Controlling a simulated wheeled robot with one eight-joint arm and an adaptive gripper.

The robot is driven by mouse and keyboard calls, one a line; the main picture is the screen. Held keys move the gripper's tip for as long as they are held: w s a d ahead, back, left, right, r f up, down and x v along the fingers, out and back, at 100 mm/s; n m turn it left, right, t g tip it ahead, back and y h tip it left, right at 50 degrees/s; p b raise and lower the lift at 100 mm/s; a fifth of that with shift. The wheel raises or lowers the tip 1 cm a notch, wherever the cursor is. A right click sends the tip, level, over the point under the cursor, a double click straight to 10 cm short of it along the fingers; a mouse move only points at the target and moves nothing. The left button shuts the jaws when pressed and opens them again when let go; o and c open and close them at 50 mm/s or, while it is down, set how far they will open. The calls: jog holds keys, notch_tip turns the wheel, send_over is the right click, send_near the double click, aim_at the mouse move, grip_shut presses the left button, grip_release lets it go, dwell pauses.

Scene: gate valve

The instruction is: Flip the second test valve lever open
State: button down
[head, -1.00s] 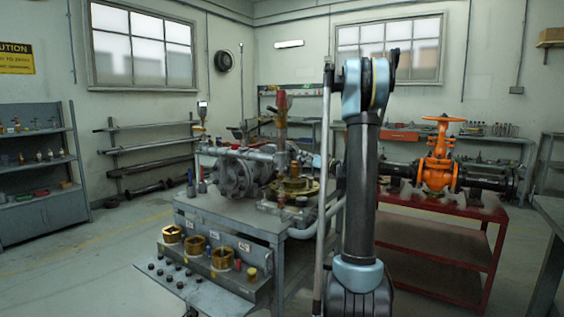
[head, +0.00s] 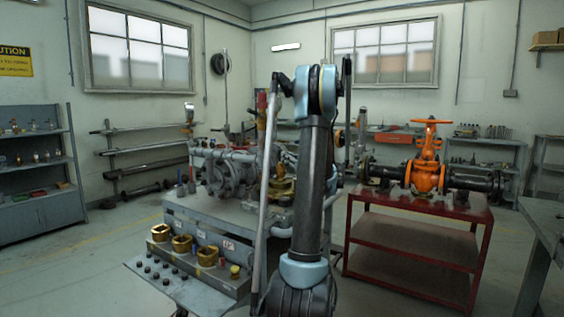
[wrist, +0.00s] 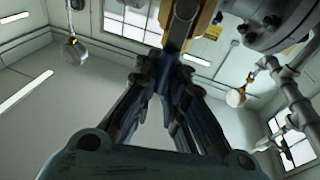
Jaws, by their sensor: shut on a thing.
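In the wrist view my gripper (wrist: 176,62) points up, and its two dark fingers come together at the tips. They are closed on the end of a short grey-brown lever (wrist: 181,28), which hangs beside a yellow valve body (wrist: 204,22). The fingertips partly hide the lever's end, and its exact angle is hard to tell. In the head view my arm stands upright in front of the workbench valve assembly (head: 222,172). My gripper and the lever cannot be made out there.
A grey flange (wrist: 270,22) and pipes (wrist: 292,100) lie close to the right of my gripper. Round gauge-like parts hang at left (wrist: 75,50) and right (wrist: 237,97). An orange gate valve (head: 427,172) sits on a red table (head: 410,213). Floor between bench and table is partly clear.

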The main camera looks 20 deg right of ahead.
dwell(0.3)
jog(key=c, duration=1.6)
grip_release()
jog(key=shift+c, duration=0.2)
jog(key=v, duration=1.2)
